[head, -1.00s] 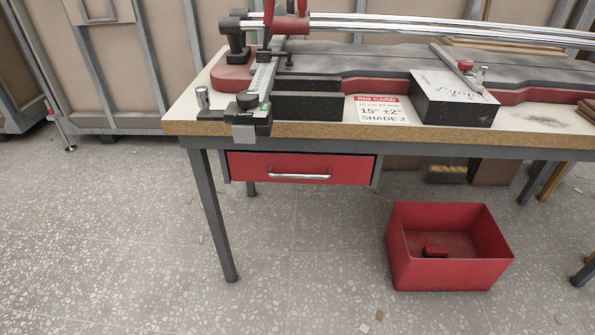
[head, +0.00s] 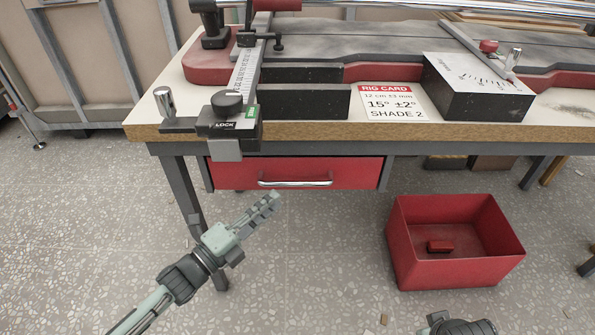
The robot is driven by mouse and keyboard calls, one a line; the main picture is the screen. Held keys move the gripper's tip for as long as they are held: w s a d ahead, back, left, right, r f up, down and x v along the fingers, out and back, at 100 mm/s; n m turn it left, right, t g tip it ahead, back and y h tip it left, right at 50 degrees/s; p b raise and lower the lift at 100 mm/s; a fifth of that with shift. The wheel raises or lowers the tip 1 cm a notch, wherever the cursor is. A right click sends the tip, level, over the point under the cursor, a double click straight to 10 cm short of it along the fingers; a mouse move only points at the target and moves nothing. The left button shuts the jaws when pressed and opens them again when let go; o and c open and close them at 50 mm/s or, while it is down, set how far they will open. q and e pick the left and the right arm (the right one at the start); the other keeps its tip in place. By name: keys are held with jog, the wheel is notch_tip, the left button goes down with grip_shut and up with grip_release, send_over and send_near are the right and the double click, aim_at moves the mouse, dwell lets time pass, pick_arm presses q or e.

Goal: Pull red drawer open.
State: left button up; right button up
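The red drawer (head: 230,176) hangs under the front edge of the workbench and is closed. Its silver bar handle (head: 296,183) runs level across the front. My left gripper (head: 273,197) reaches up from the lower left. In the picture its fingertips show just below and left of the handle, with no contact visible. The fingers are seen nearly edge-on, so I cannot tell how far apart they are. Nothing shows held in them. A small piece of my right arm shows at the bottom edge, but no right fingers are visible.
The wooden workbench (head: 330,132) holds a rail clamp (head: 228,115), a rig card (head: 392,102) and a black box (head: 475,90). A red bin (head: 445,270) with a small red block inside stands on the floor right of the drawer. A bench leg (head: 178,185) stands left.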

aim_at(295, 181)
pick_arm(q)
jog(key=shift+m+h, duration=0.3)
jog(key=shift+m, duration=0.1)
jog(key=x, duration=0.6)
jog(key=shift+d+r, duration=0.3)
jog(key=shift+r, duration=0.05)
jog(key=shift+w+d, duration=0.4)
jog(key=shift+d, duration=0.1)
grip_shut()
